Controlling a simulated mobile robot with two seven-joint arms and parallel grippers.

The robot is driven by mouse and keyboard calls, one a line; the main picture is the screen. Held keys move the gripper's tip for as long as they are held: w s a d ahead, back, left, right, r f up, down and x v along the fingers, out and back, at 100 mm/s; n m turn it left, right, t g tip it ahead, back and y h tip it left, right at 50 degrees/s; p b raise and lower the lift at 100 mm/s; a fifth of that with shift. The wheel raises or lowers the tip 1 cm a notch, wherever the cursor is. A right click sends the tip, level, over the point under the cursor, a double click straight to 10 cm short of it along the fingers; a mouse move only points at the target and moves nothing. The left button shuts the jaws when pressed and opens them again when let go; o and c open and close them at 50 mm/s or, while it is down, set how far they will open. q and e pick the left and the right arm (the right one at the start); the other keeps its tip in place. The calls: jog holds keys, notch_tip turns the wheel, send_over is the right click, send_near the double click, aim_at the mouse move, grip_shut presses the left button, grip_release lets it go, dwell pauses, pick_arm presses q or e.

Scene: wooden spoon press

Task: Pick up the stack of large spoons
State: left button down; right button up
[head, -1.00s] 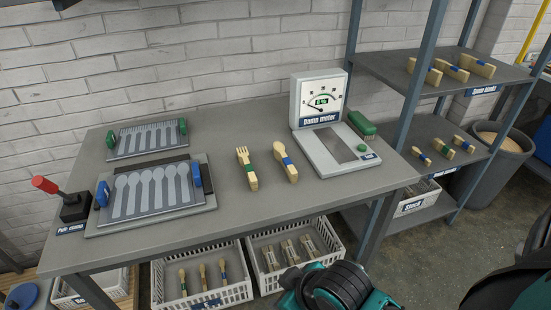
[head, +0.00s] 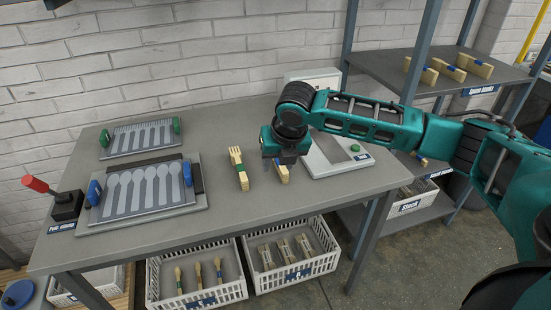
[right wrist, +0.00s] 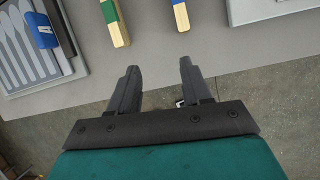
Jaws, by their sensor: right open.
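The stack of large spoons, light wood with a blue band, lies on the grey table (head: 240,212). In the head view its near end (head: 283,176) shows below my right gripper (head: 287,160), which hides the rest. In the right wrist view the blue-banded end (right wrist: 181,16) is beyond the fingertips, apart from them. My right gripper (right wrist: 159,67) is open, with nothing between its fingers. A stack of forks with a green band (head: 239,168) lies just left of the spoons. My left gripper is not in view.
The damp meter (head: 335,155) stands right of the spoons, partly behind my right arm. Two moulds with blue (head: 148,190) and green (head: 140,138) handles lie at left, near a red-handled clamp (head: 62,200). White crates (head: 200,297) sit below. The table's front middle is clear.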

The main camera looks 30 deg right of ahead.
jog(key=w+d+r+n, duration=0.1)
jog(key=d+r, duration=0.1)
jog(key=d, duration=0.2)
jog(key=b, duration=0.1)
send_near(282, 170)
jog(key=shift+x, duration=1.25)
jog(key=b+x, duration=0.1)
jog(key=x, duration=0.4)
jog(key=shift+f, duration=0.35)
grip_shut()
